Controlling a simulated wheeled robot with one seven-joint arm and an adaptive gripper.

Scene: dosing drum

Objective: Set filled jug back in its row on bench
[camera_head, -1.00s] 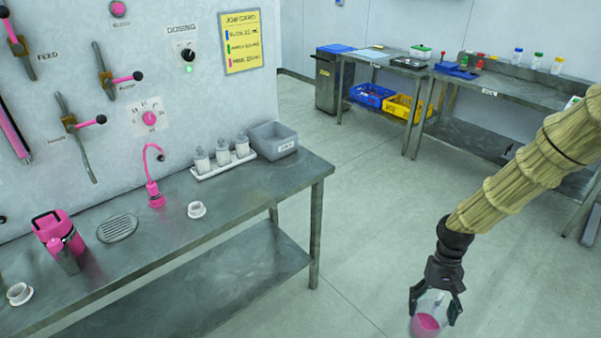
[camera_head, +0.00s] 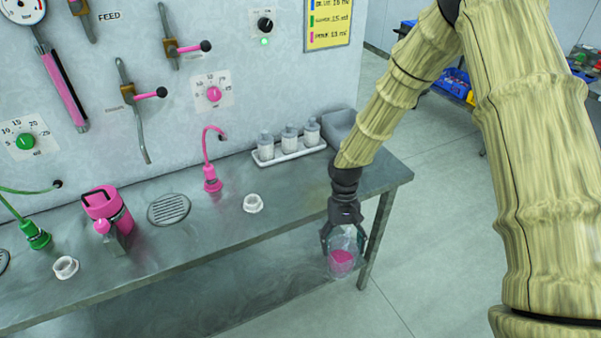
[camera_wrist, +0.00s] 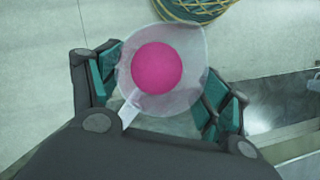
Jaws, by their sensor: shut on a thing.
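A clear jug (camera_head: 343,253) with pink liquid in the bottom is held between the fingers of my gripper (camera_head: 343,238). The jug looks roughly upright and hangs at the bench's front edge, near its right end. In the wrist view I look down into the jug (camera_wrist: 163,68), with my gripper's fingers (camera_wrist: 160,85) on both sides of it. The steel bench (camera_head: 225,228) runs along the wall. A row of several lidded white jars or jugs stands on a white tray (camera_head: 290,151) at the bench's back right; I cannot tell if they match the held jug.
A grey bin (camera_head: 338,126) stands right of the tray. A pink spout (camera_head: 211,170), a white ring (camera_head: 253,203), a drain grate (camera_head: 169,209), a pink container (camera_head: 107,209) and another white ring (camera_head: 65,267) occupy the bench. Its front right surface is mostly clear.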

